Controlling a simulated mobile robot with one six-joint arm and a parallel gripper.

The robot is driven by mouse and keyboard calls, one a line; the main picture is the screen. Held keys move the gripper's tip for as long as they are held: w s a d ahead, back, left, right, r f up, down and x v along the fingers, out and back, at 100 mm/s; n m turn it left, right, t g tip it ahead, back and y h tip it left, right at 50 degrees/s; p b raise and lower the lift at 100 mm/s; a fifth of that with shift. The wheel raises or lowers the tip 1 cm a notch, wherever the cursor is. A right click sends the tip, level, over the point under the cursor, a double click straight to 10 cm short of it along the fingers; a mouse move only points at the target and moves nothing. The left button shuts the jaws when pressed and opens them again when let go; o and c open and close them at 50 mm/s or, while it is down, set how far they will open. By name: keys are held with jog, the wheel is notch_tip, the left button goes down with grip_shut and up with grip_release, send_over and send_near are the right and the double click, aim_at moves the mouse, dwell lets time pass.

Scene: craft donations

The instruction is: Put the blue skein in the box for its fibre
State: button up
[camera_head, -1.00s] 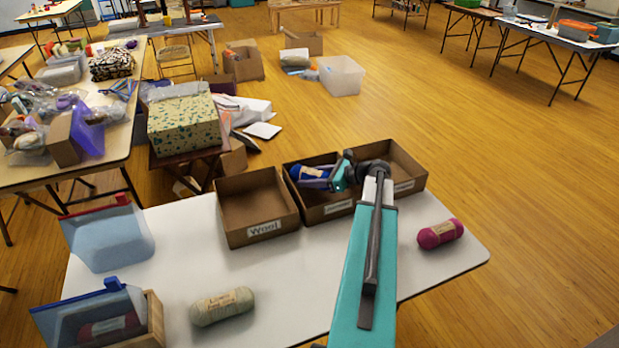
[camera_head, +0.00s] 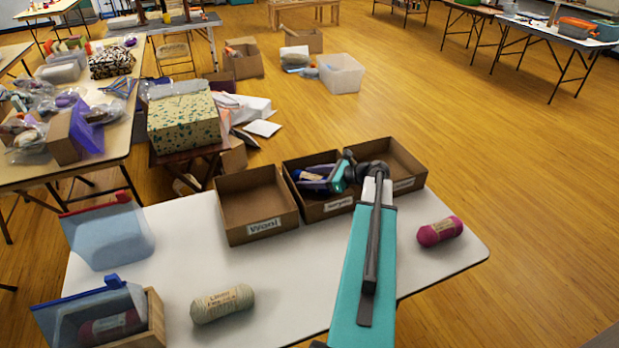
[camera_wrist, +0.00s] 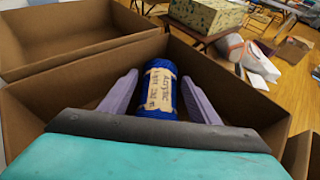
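The blue skein (camera_head: 306,175) is inside the middle cardboard box (camera_head: 318,210), low between its walls. In the wrist view the blue skein (camera_wrist: 160,92) has a cream label that appears to read "Acrylic". My gripper (camera_head: 318,178) reaches into this box. In the wrist view its two lavender fingers (camera_wrist: 160,85) stand on either side of the skein, with a narrow gap at each side, so it looks open. The front label of the middle box is too small to read surely. The left box (camera_head: 250,236) is labelled "Wool" and is empty.
A third box (camera_head: 405,160) stands to the right, its label partly hidden by my arm. A magenta skein (camera_head: 440,231) and a cream skein (camera_head: 222,303) lie on the white table (camera_head: 180,250).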

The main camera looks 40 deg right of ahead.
jog(key=shift+o, duration=0.6)
jog(key=shift+f, duration=0.1)
jog(key=shift+s+d+r, duration=0.1)
jog(key=shift+s+r, duration=0.05)
jog(key=shift+r, duration=0.55)
jog(key=b+v, duration=0.1)
jog(key=v, duration=1)
jog(key=shift+s+r, duration=0.25)
jog(key=shift+s, duration=0.05)
jog(key=shift+d, duration=0.1)
